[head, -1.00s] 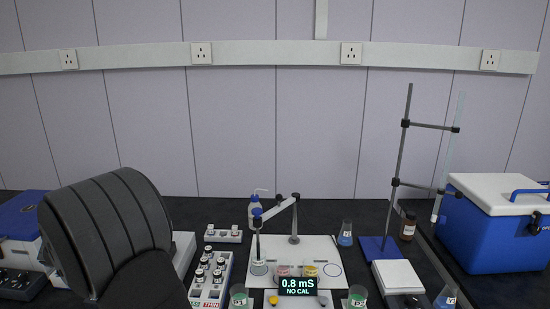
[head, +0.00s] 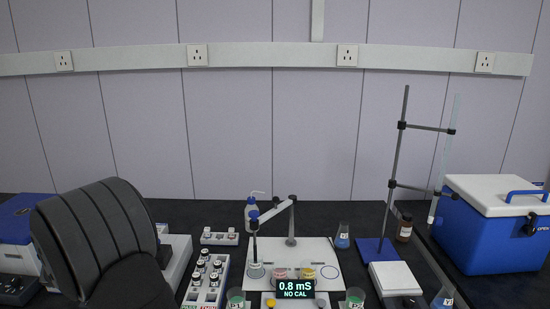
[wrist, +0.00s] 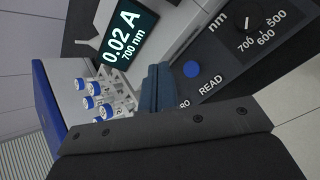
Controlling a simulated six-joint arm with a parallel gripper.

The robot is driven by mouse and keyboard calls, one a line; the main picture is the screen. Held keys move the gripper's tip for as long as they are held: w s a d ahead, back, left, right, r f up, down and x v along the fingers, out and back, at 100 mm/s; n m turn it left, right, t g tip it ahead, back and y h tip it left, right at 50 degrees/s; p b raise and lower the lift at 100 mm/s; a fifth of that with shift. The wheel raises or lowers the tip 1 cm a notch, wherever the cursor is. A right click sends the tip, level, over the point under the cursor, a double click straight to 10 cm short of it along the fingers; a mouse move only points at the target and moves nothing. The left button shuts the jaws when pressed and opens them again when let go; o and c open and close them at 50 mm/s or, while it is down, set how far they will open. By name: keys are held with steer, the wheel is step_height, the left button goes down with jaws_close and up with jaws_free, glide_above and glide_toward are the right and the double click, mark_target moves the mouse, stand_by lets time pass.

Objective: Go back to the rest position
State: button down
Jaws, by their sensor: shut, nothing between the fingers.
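My gripper (wrist: 157,80) shows in the wrist view as two dark blue-grey fingers pressed together, with nothing between them. It points toward a spectrophotometer (wrist: 190,50) whose display (wrist: 130,38) reads 0.02 A at 700 nm. A blue button (wrist: 192,69) marked READ is to the right of the fingertips, and I see a gap in the picture between them. In the head view a large dark ribbed arm part of mine fills the lower left, and my fingers do not show there.
Blue-capped vials (wrist: 92,88) stand left of the fingers. In the head view, a vial rack (head: 207,278), a meter (head: 295,288) reading 0.8 mS, a probe arm (head: 272,211), a stand (head: 397,160) and a blue cooler (head: 488,238) occupy the bench. Dark bench shows behind them.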

steer(key=s+d+r+m+g, duration=0.2)
steer(key=s+r+m, duration=0.15)
steer(key=r, duration=0.45)
steer(key=s+d+r+m+g+y, duration=0.1)
steer(key=s+d+r+m, duration=0.25)
steer(key=r, duration=0.45)
steer(key=s+d+r+m+g, duration=0.1)
steer(key=s+r+m+g, duration=0.2)
steer(key=r, duration=0.5)
steer(key=w+d+x, duration=0.1)
steer(key=x, duration=0.6)
steer(key=shift+n, duration=0.3)
steer(key=shift+w+d, duration=0.1)
steer(key=shift+w, duration=0.05)
